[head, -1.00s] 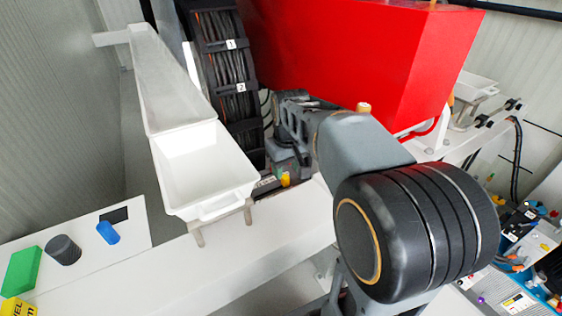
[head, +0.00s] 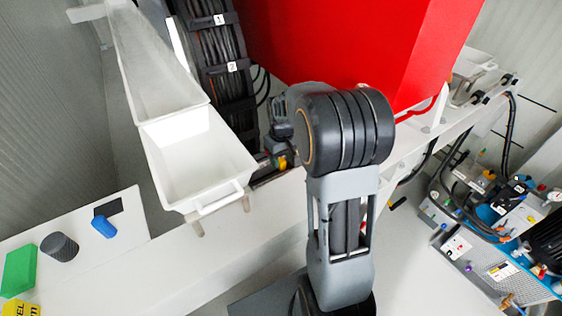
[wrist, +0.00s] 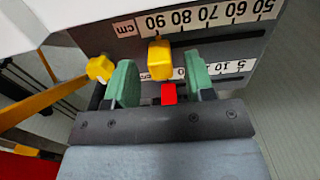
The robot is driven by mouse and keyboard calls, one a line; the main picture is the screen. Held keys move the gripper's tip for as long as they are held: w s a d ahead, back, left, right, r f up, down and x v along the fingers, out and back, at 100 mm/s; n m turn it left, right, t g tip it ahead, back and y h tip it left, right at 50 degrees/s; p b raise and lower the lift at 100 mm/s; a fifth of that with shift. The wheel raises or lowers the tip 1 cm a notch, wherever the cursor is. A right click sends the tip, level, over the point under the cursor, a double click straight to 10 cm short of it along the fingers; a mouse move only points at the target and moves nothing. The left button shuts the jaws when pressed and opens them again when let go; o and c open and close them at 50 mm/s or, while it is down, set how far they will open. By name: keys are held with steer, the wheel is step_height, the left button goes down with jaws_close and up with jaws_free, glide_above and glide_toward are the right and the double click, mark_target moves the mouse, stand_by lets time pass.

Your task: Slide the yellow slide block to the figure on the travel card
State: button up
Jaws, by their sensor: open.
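The yellow slide block (wrist: 159,60) shows in the wrist view below the 80 and 90 marks of the upper cm scale (wrist: 195,18). My gripper (wrist: 162,76) has its two green-padded fingers apart, one on each side of the block, with a gap on both sides. I cannot tell how deep the block lies between them. A red piece (wrist: 169,94) shows just below the block. A lower scale (wrist: 225,70) is partly hidden by the right finger. In the head view the yellow travel card (head: 20,307) is cut off at the lower left; its figure cannot be read.
A second yellow knob (wrist: 99,67) stands left of the left finger. In the head view, a white trough (head: 200,165), a green block (head: 20,271), a grey cylinder (head: 60,247) and a blue piece (head: 103,227) are at the left. A large red housing (head: 340,45) stands behind my arm.

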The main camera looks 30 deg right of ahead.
steer(key=shift+f, duration=1.05)
jaws_close()
